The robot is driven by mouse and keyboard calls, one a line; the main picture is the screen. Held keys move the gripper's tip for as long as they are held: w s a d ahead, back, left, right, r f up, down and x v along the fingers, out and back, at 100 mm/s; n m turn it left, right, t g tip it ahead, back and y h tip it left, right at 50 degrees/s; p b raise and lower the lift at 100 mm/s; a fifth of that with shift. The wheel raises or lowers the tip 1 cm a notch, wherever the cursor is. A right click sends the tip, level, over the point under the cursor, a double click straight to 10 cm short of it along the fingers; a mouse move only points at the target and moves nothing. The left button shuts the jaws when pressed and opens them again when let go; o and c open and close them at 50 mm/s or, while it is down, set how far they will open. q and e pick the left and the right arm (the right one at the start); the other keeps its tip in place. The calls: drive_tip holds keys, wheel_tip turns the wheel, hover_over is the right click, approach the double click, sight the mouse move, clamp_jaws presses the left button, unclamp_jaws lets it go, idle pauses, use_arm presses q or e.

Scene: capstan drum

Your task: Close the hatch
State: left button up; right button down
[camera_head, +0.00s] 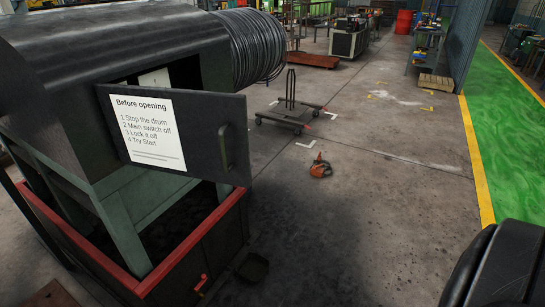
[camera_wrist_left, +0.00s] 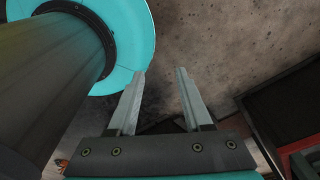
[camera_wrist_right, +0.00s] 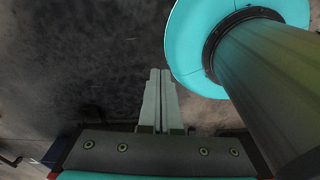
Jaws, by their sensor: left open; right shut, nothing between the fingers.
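The hatch (camera_head: 199,150) is a dark flat panel standing open at the front of the dark machine housing (camera_head: 130,45), left in the head view. It bears a white notice headed "Before opening" (camera_head: 147,132) and a handle (camera_head: 226,147) near its right end. Part of the opening shows behind the panel. My left gripper (camera_wrist_left: 160,72) is open and empty in the left wrist view, above a concrete floor. My right gripper (camera_wrist_right: 160,72) is shut with nothing in it, above dark floor. Neither gripper shows in the head view, and neither touches the hatch.
A red-rimmed bin (camera_head: 190,238) stands under the housing. A wire coil (camera_head: 246,47) is at the housing's right. A wheeled stand (camera_head: 290,115) and an orange object (camera_head: 320,167) are on the floor beyond. The floor right of the hatch is mostly clear.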

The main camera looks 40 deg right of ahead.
drive_tip(key=w+d+t, duration=0.1)
drive_tip(key=w+d, duration=0.1)
drive_tip(key=w, duration=0.3)
drive_tip(key=n+t+h+b, duration=0.3)
drive_tip(key=n+t, duration=1.1)
drive_tip(key=t, duration=0.2)
approach(244, 157)
drive_tip(key=s+a, duration=0.4)
drive_tip(key=s, duration=0.2)
drive_tip(key=w+d, duration=0.1)
drive_tip(key=w, duration=0.2)
drive_tip(key=w+d, duration=0.1)
drive_tip(key=w, duration=0.3)
drive_tip(key=w+d, duration=0.2)
drive_tip(key=w, duration=0.2)
drive_tip(key=shift+w+r, duration=0.15)
use_arm(q)
drive_tip(key=shift+s+a+f, duration=0.1)
drive_tip(key=shift+s+f, duration=0.05)
drive_tip(key=shift+f, duration=0.6)
drive_tip(key=shift+s+f, duration=0.1)
drive_tip(key=shift+f, duration=0.65)
use_arm(e)
drive_tip(key=shift+w+d, duration=0.3)
drive_tip(key=shift+d, duration=0.1)
drive_tip(key=shift+d, duration=0.1)
